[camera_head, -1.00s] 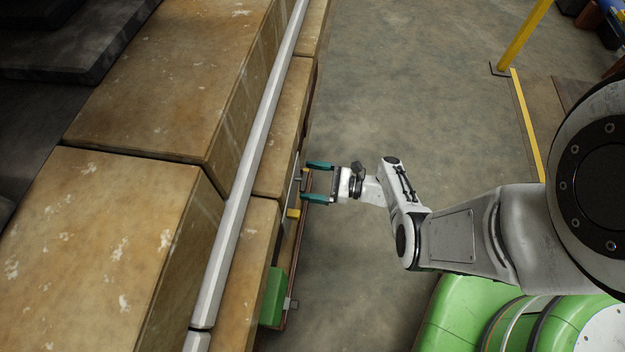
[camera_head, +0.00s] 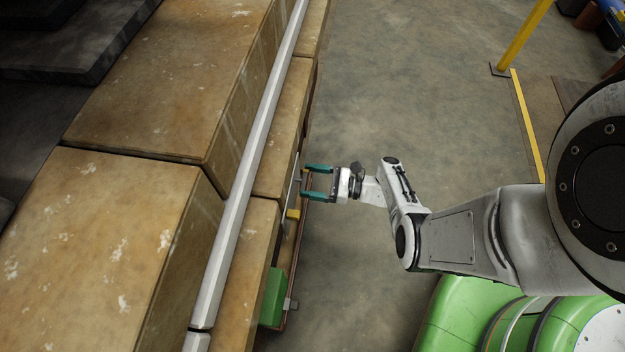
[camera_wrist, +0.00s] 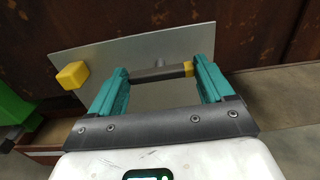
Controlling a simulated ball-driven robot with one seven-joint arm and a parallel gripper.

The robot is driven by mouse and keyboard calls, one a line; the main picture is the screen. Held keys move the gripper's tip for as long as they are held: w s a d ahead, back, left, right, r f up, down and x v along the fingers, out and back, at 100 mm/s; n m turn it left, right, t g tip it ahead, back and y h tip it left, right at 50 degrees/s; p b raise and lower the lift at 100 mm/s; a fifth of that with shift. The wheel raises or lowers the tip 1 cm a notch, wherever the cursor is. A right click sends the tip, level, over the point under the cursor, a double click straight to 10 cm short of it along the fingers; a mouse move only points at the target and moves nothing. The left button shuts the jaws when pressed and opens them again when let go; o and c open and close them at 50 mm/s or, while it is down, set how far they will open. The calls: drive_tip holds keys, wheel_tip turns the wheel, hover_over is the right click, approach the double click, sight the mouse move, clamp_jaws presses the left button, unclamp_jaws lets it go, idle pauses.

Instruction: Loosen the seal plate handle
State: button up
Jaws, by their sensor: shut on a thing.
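The seal plate (camera_wrist: 225,42) is a flat grey metal sheet against a rusty brown wall in the wrist view. Its handle (camera_wrist: 160,74) is a dark bar with a yellow end on the right, on a short stem. My gripper (camera_wrist: 162,68) has teal fingers, one at each end of the bar, and is shut on the handle. A yellow block (camera_wrist: 72,75) sits on the plate to the left of the fingers. In the head view my gripper (camera_head: 304,182) reaches the side of the stack, and the handle is mostly hidden between the fingers.
Large tan blocks (camera_head: 130,215) and a long pale rail (camera_head: 245,160) fill the left. A green block (camera_head: 272,297) protrudes low beside my gripper. The concrete floor (camera_head: 400,90) to the right is clear up to a yellow post (camera_head: 523,35).

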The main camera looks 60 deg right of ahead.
drive_tip(key=shift+n, duration=0.3)
drive_tip(key=shift+s+a+f+n+b, duration=0.1)
drive_tip(key=shift+n+b, duration=0.9)
drive_tip(key=shift+n, duration=2)
drive_tip(key=shift+a+f+n+b, duration=0.1)
drive_tip(key=shift+n+b, duration=0.85)
drive_tip(key=shift+n, duration=2.05)
drive_tip(key=shift+s+a+f+n+b, duration=0.1)
drive_tip(key=shift+n+b, duration=0.9)
drive_tip(key=shift+n, duration=2)
drive_tip(key=o, duration=0.9)
drive_tip(key=shift+w+d, duration=0.1)
drive_tip(key=shift+o, duration=0.2)
